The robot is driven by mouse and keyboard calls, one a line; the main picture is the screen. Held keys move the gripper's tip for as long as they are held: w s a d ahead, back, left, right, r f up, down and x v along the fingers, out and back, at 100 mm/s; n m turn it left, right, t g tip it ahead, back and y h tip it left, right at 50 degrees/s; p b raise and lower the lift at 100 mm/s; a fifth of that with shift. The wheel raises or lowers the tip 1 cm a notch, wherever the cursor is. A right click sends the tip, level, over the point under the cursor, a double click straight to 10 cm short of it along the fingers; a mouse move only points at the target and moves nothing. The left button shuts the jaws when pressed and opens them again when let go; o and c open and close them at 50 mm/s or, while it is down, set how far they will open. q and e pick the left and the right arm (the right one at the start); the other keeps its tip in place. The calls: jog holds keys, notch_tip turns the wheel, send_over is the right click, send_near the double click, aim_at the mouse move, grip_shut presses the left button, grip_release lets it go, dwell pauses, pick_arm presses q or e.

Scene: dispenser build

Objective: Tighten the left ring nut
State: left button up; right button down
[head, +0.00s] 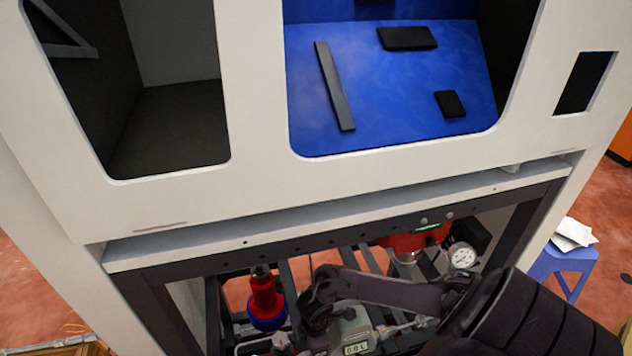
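A red fitting (263,292) with a wide blue ring (268,320) at its lower end stands in the open bay under the cabinet, at the lower middle. The blue ring looks like a ring nut, but I cannot tell whether it is the left one. My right arm comes in from the lower right and reaches left across the bay. Its dark end (322,292) is to the right of the red fitting, apart from it in the picture. The fingers cannot be made out. My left gripper is not in view.
A grey meter (355,335) with a small display sits below my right arm. A red unit (412,240) and a round gauge (462,256) are at the bay's right. The cabinet's lower rail (330,222) crosses above the bay. A blue stool (572,262) holding papers stands outside right.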

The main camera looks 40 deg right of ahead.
jog(key=shift+s+a+f+p, duration=0.15)
jog(key=shift+s+a+p, duration=0.3)
jog(key=shift+s+p, duration=0.3)
dwell(1.7)
jog(key=shift+w+d+r+p, duration=0.1)
jog(key=shift+w+r+p, duration=0.05)
jog(key=shift+r+p, duration=0.6)
jog(key=shift+r, duration=0.2)
notch_tip(320, 180, up, 6)
jog(key=p, duration=0.6)
jog(key=shift+f, duration=0.2)
jog(key=shift+w, duration=0.1)
